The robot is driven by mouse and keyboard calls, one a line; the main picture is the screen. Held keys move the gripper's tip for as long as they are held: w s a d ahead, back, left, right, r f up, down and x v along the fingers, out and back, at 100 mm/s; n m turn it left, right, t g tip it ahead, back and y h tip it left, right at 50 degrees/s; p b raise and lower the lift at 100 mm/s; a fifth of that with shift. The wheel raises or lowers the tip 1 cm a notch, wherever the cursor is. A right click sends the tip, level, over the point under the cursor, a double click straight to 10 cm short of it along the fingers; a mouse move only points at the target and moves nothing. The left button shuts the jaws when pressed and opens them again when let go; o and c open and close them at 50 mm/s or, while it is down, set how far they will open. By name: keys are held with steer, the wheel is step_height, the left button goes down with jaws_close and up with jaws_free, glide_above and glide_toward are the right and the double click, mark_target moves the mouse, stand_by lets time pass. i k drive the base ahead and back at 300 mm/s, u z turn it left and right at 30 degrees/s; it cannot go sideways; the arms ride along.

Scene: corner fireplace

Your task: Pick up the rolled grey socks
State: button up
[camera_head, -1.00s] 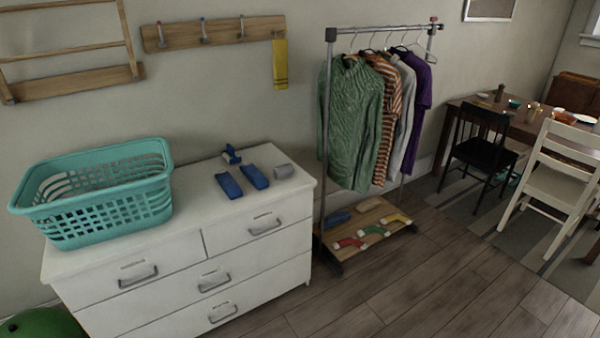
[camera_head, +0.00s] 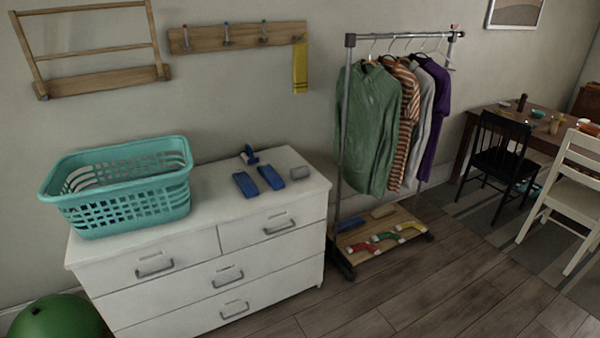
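A small grey rolled bundle (camera_head: 299,170), which looks like the rolled grey socks, lies on the right part of the white dresser top (camera_head: 225,203), near its right edge. Two blue folded items, one (camera_head: 245,184) and another (camera_head: 271,178), lie to its left, apart from it. A dark blue object (camera_head: 249,155) stands behind them by the wall. My gripper is not in view.
A teal laundry basket (camera_head: 120,205) stands on the dresser's left part. Right of the dresser, a clothes rack (camera_head: 347,120) has a wooden base shelf holding socks. A green ball (camera_head: 58,318) is at bottom left. Wooden floor (camera_head: 440,290) in front is clear.

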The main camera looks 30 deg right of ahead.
mark_target(301, 171)
steer(key=u, duration=0.05)
steer(key=i, duration=0.9)
